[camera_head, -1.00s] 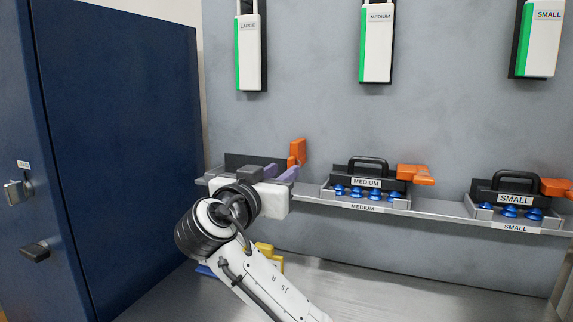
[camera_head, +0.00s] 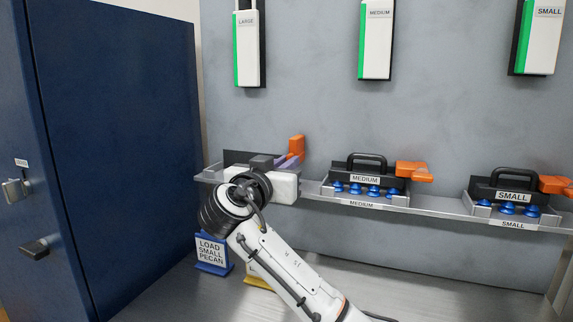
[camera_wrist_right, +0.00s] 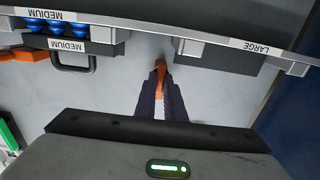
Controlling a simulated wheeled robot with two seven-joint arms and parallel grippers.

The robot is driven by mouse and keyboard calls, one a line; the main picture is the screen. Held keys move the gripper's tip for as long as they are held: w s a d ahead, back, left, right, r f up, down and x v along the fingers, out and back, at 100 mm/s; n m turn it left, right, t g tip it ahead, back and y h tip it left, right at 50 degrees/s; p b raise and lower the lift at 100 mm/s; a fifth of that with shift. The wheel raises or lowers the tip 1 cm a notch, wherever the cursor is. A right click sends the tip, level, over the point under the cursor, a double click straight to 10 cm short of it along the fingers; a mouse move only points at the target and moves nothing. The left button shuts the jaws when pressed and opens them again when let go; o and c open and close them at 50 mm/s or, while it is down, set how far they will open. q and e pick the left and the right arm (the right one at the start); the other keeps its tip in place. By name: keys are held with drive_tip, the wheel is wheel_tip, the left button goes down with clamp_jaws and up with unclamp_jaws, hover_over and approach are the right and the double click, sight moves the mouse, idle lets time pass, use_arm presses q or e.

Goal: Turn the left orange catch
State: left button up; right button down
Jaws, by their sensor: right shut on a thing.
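The left orange catch (camera_head: 296,146) stands upright at the right end of the large tray place on the shelf. My right gripper (camera_head: 288,162) reaches in from below, its purple-grey fingers at the catch's lower part. In the right wrist view, the fingers (camera_wrist_right: 160,88) are shut on the catch (camera_wrist_right: 160,67), whose orange end shows between their tips. The dark tray body (camera_head: 250,158) behind is partly hidden by my white gripper housing and wrist. My left gripper is not in view.
A medium tray (camera_head: 367,167) and a small tray (camera_head: 505,187), each with an orange catch, sit further right on the shelf (camera_head: 440,209). A dark blue cabinet (camera_head: 125,130) stands left. The right-hand counter is clear.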

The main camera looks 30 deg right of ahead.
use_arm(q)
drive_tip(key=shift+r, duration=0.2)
use_arm(e)
drive_tip(key=shift+n, duration=0.3)
use_arm(q)
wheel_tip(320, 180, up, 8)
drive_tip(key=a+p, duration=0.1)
drive_tip(key=p, duration=0.9)
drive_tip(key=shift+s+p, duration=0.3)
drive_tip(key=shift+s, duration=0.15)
use_arm(e)
drive_tip(key=shift+w+a+f+n, duration=0.1)
drive_tip(key=shift+f+n, duration=0.05)
drive_tip(key=shift+n, duration=4.15)
drive_tip(key=shift+w+a+f+n, duration=0.1)
drive_tip(key=shift+n, duration=4.2)
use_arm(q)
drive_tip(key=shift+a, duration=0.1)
use_arm(e)
drive_tip(key=c, duration=1.8)
unclamp_jaws()
drive_tip(key=shift+c, duration=0.2)
